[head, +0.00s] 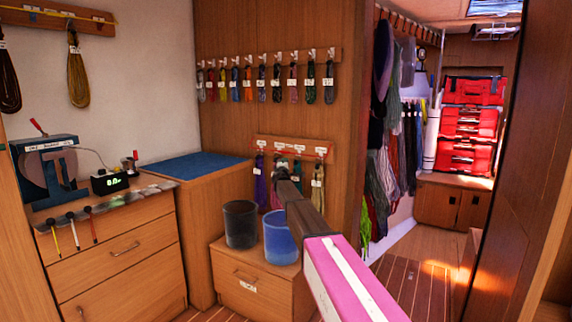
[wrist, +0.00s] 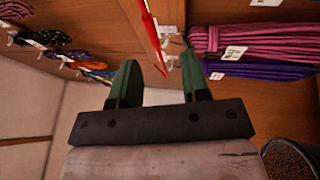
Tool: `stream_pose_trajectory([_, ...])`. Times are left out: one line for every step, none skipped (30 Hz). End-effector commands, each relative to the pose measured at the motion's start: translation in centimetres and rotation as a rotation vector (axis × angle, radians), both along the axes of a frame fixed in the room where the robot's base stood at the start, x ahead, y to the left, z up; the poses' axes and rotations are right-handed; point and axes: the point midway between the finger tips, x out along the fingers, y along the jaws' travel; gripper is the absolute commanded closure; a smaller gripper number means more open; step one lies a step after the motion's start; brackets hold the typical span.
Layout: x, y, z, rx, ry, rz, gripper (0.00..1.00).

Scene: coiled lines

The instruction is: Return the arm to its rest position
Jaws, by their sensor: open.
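In the head view my pink and white arm reaches from the lower right toward the low rack of coils (head: 292,147). Its dark far end is in front of those coils, and the fingers cannot be made out there. Pink coiled line (wrist: 255,38) and purple coiled line (wrist: 265,71) hang right of the fingers in the wrist view.
A dark bucket (head: 240,225) and a blue bucket (head: 281,238) stand on a low wooden cabinet (head: 245,286) beneath my arm. A drawer cabinet (head: 120,255) with instruments stands left. An upper row of coils (head: 262,84) hangs above. Open floor (head: 410,280) lies right.

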Motion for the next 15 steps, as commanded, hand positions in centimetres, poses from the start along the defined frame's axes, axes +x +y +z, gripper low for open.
stream_pose_trajectory([-0.1,0.0,0.0,0.0,0.0,0.0,0.58])
stream_pose_trajectory([-0.1,0.0,0.0,0.0,0.0,0.0,0.58])
stream_pose_trajectory([0.0,0.0,0.0,0.0,0.0,0.0,0.58])
stream_pose_trajectory([0.0,0.0,0.0,0.0,0.0,-0.001,0.58])
stream_pose_trajectory([0.0,0.0,0.0,0.0,0.0,-0.001,0.58])
stream_pose_trajectory([0.0,0.0,0.0,0.0,0.0,-0.001,0.58])
stream_pose_trajectory([0.0,0.0,0.0,0.0,0.0,-0.001,0.58])
stream_pose_trajectory([-0.1,0.0,0.0,0.001,0.0,-0.002,0.58])
stream_pose_trajectory([-0.3,-0.2,-0.1,0.006,0.0,-0.004,0.58])
stream_pose_trajectory([-0.6,-0.3,-0.3,0.015,0.001,-0.009,0.58])
stream_pose_trajectory([-1.0,-0.6,-0.6,0.024,0.002,-0.016,0.58])
stream_pose_trajectory([-1.7,-1.1,-1.0,0.044,0.004,-0.027,0.58])
stream_pose_trajectory([-2.3,-1.5,-1.5,0.062,0.006,-0.038,0.58])
stream_pose_trajectory([-3.1,-2.0,-2.0,0.084,0.01,-0.051,0.58])
stream_pose_trajectory([-4.4,-2.8,-2.9,0.12,0.016,-0.075,0.58])
